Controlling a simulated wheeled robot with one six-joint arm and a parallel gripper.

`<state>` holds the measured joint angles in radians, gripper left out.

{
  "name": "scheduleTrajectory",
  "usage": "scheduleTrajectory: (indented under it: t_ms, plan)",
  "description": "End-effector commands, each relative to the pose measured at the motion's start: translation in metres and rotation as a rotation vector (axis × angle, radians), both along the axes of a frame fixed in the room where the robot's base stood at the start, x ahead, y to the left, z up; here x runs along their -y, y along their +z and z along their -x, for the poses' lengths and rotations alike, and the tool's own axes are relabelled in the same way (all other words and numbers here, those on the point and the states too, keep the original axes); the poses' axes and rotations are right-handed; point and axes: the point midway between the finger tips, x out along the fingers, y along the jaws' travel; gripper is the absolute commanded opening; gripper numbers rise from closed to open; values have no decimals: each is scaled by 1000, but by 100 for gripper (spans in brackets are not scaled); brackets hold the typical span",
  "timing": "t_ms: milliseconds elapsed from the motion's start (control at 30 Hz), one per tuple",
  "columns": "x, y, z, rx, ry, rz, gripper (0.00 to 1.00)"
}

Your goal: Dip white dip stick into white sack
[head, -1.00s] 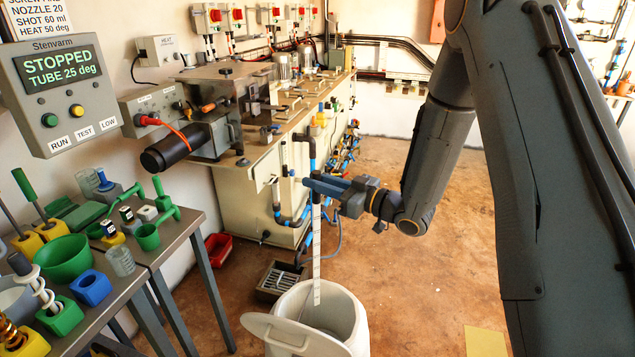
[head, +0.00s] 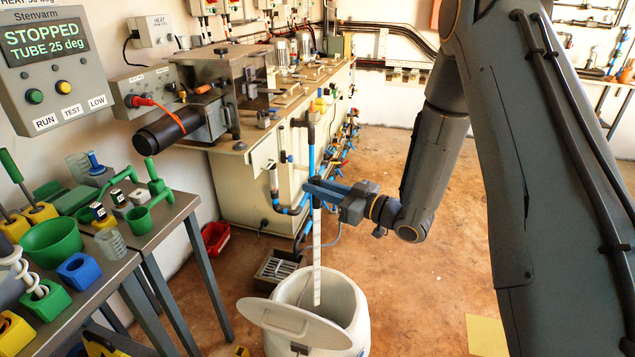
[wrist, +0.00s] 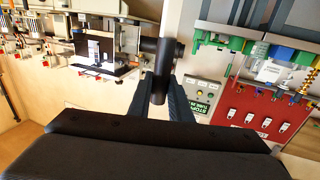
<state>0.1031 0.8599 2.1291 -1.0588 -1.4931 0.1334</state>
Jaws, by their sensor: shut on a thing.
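The white dip stick (head: 317,240) hangs nearly upright, with dark marks along it and a black upper part. My gripper (head: 318,190) is shut on its dark upper part. In the wrist view the black handle (wrist: 160,72) with its crossbar stands between the two fingers of my gripper (wrist: 158,100). The white sack (head: 345,322) stands open on the floor below my gripper. The stick's lower end shows against the sack's opening. I cannot tell exactly how deep the tip is inside.
A white lid (head: 285,318) tilts at the sack's front left. A bench with green and blue parts (head: 52,245) stands at left. A cream machine (head: 240,195) with pipes stands behind, with a drain grate (head: 278,268) near it. The brown floor right of the sack is mostly clear.

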Motion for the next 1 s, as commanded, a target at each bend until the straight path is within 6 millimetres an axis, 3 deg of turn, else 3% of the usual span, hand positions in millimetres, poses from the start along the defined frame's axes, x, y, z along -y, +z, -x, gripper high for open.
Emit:
scheduleTrajectory:
  t_ms: [1000]
  plan:
    - [0,-113,-1,1,0,-1,0]
